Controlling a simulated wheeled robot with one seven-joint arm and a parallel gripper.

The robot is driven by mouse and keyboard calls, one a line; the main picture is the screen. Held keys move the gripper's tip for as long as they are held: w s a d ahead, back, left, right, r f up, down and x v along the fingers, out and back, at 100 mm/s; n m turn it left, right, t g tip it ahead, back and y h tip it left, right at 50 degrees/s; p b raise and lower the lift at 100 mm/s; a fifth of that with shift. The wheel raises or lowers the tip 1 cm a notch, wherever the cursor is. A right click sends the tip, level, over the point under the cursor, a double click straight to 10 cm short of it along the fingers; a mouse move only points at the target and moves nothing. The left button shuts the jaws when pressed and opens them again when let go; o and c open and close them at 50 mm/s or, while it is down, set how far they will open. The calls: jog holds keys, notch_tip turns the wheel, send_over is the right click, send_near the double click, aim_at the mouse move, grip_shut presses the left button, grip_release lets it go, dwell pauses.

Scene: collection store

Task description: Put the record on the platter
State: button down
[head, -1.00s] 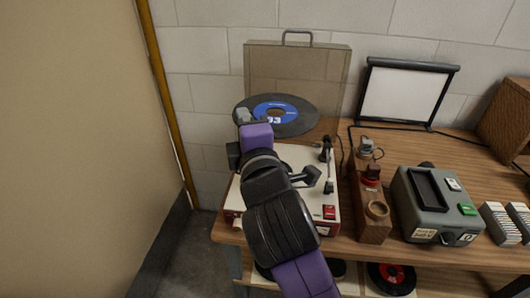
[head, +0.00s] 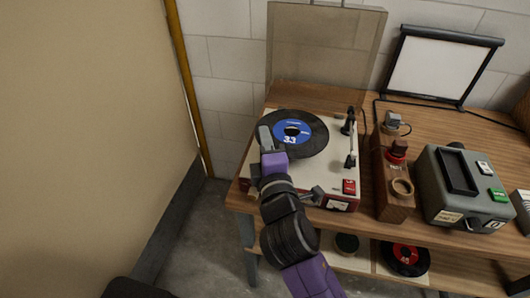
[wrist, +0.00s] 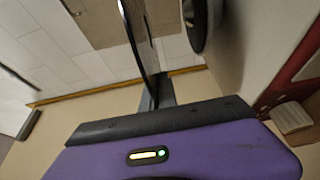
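The record (head: 312,143) is black with a blue label marked 33. In the head view it is over the left part of the turntable (head: 337,175). My gripper (head: 268,142) is shut on the record's near left edge. In the wrist view the record (wrist: 139,38) shows nearly edge-on, held at the fingertips (wrist: 153,88). The platter (wrist: 196,24) appears there as a dark round edge beside the deck, with a gap between it and the record. In the head view the record hides the platter. The tonearm (head: 349,140) stands at the deck's right side.
The turntable's clear lid (head: 325,50) stands upright behind. Right of the turntable are a wooden block (head: 393,200) with small fittings and a grey projector-like device (head: 465,190). A red-labelled record (head: 405,257) lies on the lower shelf. A beige panel (head: 90,110) stands at left.

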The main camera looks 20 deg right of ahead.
jog(key=shift+f+b, duration=0.5)
jog(key=shift+f, duration=1.7)
jog(key=shift+f, duration=0.3)
jog(key=c, duration=1.7)
grip_release()
jog(key=shift+r, duration=0.2)
jog(key=shift+r, duration=0.3)
jog(key=shift+b+v, duration=1.05)
jog(key=shift+v, duration=5)
